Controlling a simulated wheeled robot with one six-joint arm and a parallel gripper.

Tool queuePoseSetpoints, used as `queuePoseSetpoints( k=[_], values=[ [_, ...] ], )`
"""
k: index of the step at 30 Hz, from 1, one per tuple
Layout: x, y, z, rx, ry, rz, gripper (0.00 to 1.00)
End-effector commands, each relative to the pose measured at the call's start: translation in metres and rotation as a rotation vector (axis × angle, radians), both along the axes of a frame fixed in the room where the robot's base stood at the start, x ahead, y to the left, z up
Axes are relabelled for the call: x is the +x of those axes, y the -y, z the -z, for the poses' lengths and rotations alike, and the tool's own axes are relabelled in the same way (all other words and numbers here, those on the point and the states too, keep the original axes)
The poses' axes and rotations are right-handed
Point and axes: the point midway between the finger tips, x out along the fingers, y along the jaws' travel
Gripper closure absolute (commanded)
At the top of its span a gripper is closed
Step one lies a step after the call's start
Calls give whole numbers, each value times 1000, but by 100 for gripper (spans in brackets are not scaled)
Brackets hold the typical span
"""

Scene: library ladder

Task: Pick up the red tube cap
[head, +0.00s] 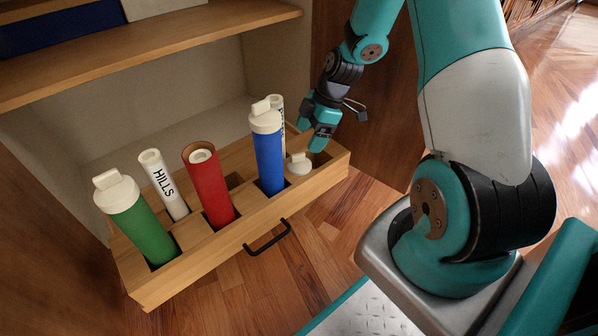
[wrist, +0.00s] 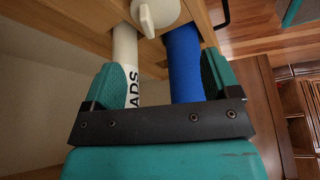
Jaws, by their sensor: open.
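A loose cream cap with a knob (head: 299,165) lies on the wooden drawer, just right of the blue tube's base. It also shows at the top of the wrist view (wrist: 155,14). The red tube (head: 208,188) stands uncapped in the drawer with a white roll inside. No cap in view is red; the loose cream one appears to be the red tube's. My gripper (head: 320,138) is over the drawer's right end, above and right of the loose cap. In the wrist view my gripper (wrist: 160,82) is open and empty, with the cap beyond its fingertips.
The capped blue tube (head: 268,158) and a white lettered roll (wrist: 124,60) stand close to my gripper. A capped green tube (head: 143,225) and the white HILLS roll (head: 165,187) stand at the left. A shelf (head: 150,50) overhangs the drawer (head: 200,265).

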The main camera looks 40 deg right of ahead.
Motion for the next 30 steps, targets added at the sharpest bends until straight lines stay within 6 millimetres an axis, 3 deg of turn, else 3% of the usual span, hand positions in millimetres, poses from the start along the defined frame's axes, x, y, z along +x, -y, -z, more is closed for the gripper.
queuePoseSetpoints(
  k=[1, 3, 11, 21, 30],
  values=[
    [1, -4, 15, 0, -1, -1, 18],
    [3, -8, 24, 0, -1, -1, 18],
    [5, -13, 36, 0, 1, 1, 18],
    [11, -21, 80, 0, -1, 0, 18],
    [12, -24, 81, 0, 1, 1, 20]
  ],
)
